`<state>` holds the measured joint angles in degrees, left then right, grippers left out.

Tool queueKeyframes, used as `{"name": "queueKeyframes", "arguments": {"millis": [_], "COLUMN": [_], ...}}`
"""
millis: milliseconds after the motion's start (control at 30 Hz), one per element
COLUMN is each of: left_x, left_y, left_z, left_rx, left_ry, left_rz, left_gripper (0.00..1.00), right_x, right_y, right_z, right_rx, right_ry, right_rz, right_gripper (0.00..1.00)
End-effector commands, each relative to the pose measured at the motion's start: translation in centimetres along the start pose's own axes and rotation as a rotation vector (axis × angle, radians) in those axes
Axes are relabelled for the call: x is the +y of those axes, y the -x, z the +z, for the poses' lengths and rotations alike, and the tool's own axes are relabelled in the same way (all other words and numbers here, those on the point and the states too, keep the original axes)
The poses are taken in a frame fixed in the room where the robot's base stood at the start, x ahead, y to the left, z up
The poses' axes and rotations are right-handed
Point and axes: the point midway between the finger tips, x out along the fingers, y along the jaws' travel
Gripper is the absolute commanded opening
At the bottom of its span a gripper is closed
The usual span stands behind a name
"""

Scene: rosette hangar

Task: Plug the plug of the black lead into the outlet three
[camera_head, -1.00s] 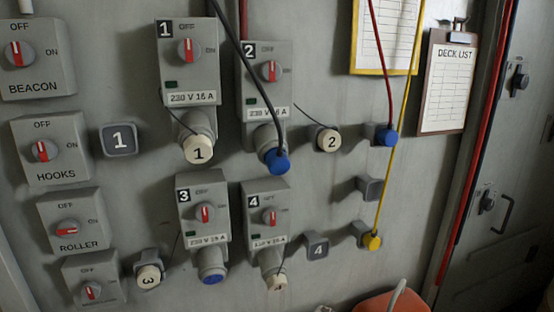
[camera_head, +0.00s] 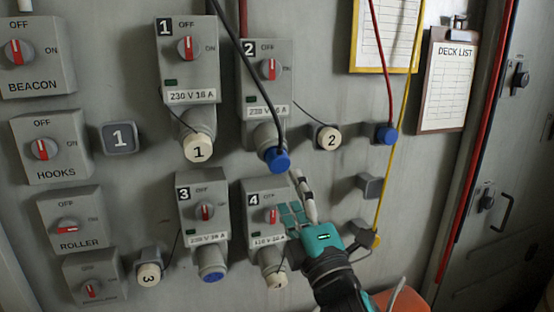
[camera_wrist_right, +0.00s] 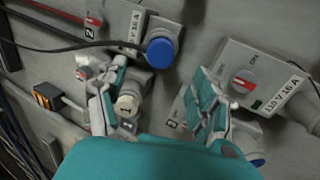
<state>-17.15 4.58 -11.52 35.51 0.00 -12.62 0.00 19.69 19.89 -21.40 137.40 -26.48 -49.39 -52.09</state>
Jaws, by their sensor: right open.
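The black lead (camera_head: 257,80) hangs from above, and its blue plug (camera_head: 278,160) sits in the socket of outlet two (camera_head: 262,75). A blue plug with a dark lead also shows in the right wrist view (camera_wrist_right: 160,52). Outlet three (camera_head: 203,200) is at the lower left of it. Its socket (camera_head: 211,275) shows a blue face, and its cream cap (camera_head: 148,275) sits on a holder to the left. My right gripper (camera_head: 299,194) is open and empty just below and right of the blue plug, in front of outlet four (camera_head: 262,200). My left gripper is out of view.
Outlet one (camera_head: 187,60) has its cream cap on. The red lead ends in a blue plug (camera_head: 387,134) on a wall holder. The yellow lead (camera_head: 384,190) hangs close to my right gripper. Switch boxes such as HOOKS (camera_head: 50,148) line the left.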

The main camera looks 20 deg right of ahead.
Motion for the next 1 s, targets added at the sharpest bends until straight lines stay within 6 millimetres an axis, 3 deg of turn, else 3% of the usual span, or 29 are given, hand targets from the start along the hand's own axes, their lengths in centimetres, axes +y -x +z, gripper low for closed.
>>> {"name": "queueKeyframes", "arguments": {"millis": [267, 700, 1000], "left_x": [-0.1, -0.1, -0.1], "left_y": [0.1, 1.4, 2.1], "left_z": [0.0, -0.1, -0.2], "left_rx": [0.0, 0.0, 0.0], "left_ry": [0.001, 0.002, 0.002], "left_rz": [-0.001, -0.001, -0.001], "left_gripper": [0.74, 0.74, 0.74], "right_x": [0.0, 0.2, 0.0], "right_y": [-0.5, -6.3, -8.8], "right_z": [0.0, 0.0, 0.0], "right_rx": [-0.001, -0.002, -0.001], "right_ry": [-0.002, -0.003, -0.004], "right_rz": [-0.002, -0.003, -0.003], "right_gripper": [0.67, 0.67, 0.67]}}
